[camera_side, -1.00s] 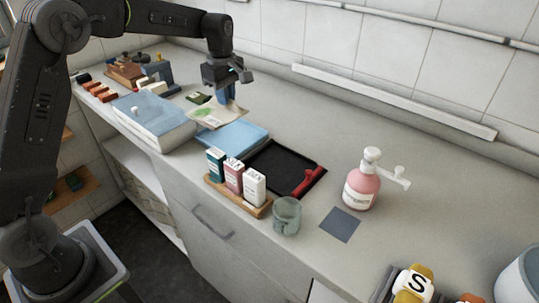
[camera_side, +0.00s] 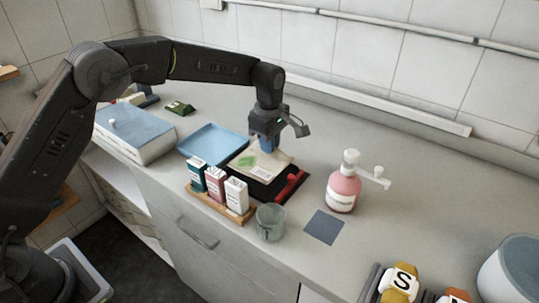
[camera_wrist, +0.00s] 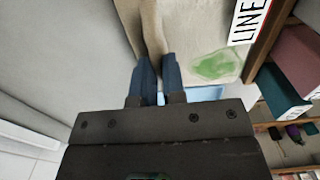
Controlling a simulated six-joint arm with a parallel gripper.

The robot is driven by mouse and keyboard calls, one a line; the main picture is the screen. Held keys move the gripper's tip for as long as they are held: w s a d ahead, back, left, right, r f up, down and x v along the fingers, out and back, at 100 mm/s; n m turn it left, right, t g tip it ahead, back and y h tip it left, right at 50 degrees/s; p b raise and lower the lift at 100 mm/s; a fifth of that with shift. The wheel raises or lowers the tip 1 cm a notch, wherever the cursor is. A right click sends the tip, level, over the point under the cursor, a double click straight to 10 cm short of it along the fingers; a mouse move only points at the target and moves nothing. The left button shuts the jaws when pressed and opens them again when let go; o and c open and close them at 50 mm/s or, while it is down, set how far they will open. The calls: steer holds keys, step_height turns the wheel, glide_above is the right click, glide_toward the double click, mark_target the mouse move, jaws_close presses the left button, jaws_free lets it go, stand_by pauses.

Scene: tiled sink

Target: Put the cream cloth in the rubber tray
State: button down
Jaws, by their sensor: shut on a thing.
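The cream cloth (camera_side: 262,164) has a green patch and a printed label. It hangs from my gripper (camera_side: 268,146) over the black rubber tray (camera_side: 262,188) and covers much of its back part. I cannot tell whether the cloth touches the tray. A red-handled thing (camera_side: 290,184) lies along the tray's right side. In the wrist view the blue fingers of my gripper (camera_wrist: 158,70) are shut on the cream cloth (camera_wrist: 190,30), whose green patch shows on the right.
A blue tray (camera_side: 213,145) is left of the black tray. In front stand a wooden rack with several small cartons (camera_side: 215,185) and a glass (camera_side: 270,222). A pink pump bottle (camera_side: 343,185) stands to the right, near a dark square (camera_side: 324,227).

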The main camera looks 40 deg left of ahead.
mark_target(270, 156)
steer(key=shift+f, duration=2)
steer(key=c, duration=1.2)
jaws_free()
steer(key=shift+f, duration=0.1)
